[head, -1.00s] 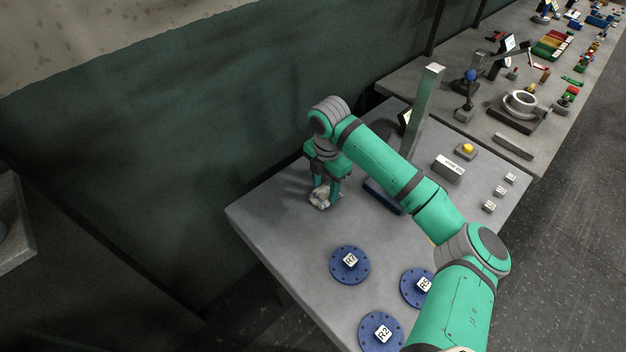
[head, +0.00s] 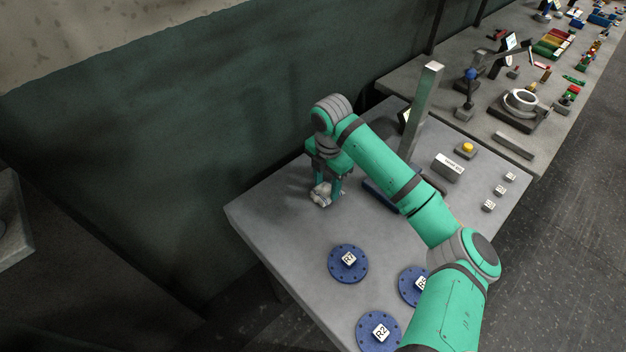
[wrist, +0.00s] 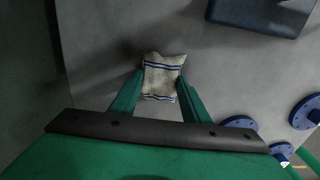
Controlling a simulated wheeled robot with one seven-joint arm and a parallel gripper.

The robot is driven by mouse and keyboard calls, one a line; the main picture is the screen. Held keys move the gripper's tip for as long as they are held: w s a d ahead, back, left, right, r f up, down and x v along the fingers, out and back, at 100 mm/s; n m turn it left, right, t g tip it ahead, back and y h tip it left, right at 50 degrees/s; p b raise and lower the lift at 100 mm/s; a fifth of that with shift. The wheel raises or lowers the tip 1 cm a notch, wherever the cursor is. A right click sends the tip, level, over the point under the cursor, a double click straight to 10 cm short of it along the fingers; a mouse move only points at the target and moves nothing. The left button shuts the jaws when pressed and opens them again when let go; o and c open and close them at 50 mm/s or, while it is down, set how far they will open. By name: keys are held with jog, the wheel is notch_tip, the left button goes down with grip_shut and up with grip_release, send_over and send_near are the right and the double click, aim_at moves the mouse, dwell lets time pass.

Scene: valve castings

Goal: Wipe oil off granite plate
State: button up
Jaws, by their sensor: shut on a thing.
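My gripper (head: 325,188) points down over the far left part of the grey granite plate (head: 285,215). It is shut on a crumpled off-white cloth (head: 320,197), held at or just above the surface; I cannot tell if it touches. In the wrist view the cloth (wrist: 163,75) has dark blue stripes and sits between the green fingers (wrist: 158,92). I see no clear oil patch; a darker area beside the cloth in the wrist view may be shadow.
Blue round flanges with white labels stand at the front, among them R2 (head: 379,332) and another (head: 348,263). A dark blue block (head: 380,194) lies right of my gripper. A tall grey post (head: 421,105), a labelled block (head: 447,168) and a yellow button (head: 467,149) stand farther right.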

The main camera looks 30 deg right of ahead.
aim_at(316, 194)
jog(key=a, duration=0.3)
jog(key=shift+s+a, duration=0.1)
jog(key=shift+a, duration=0.2)
jog(key=shift+s+a, duration=0.3)
jog(key=shift+a, duration=0.15)
jog(key=a, duration=0.2)
jog(key=shift+s+a, duration=0.1)
jog(key=shift+a, duration=0.2)
notch_tip(316, 194, up, 3)
jog(key=shift+r, duration=0.1)
jog(key=shift+w+d+r, duration=0.1)
jog(key=shift+w+r, duration=0.1)
jog(key=shift+r, duration=0.9)
jog(key=shift+s+r, duration=0.15)
jog(key=shift+r, duration=0.6)
jog(key=shift+s+r, duration=0.1)
jog(key=shift+r, duration=0.6)
jog(key=shift+d, duration=0.1)
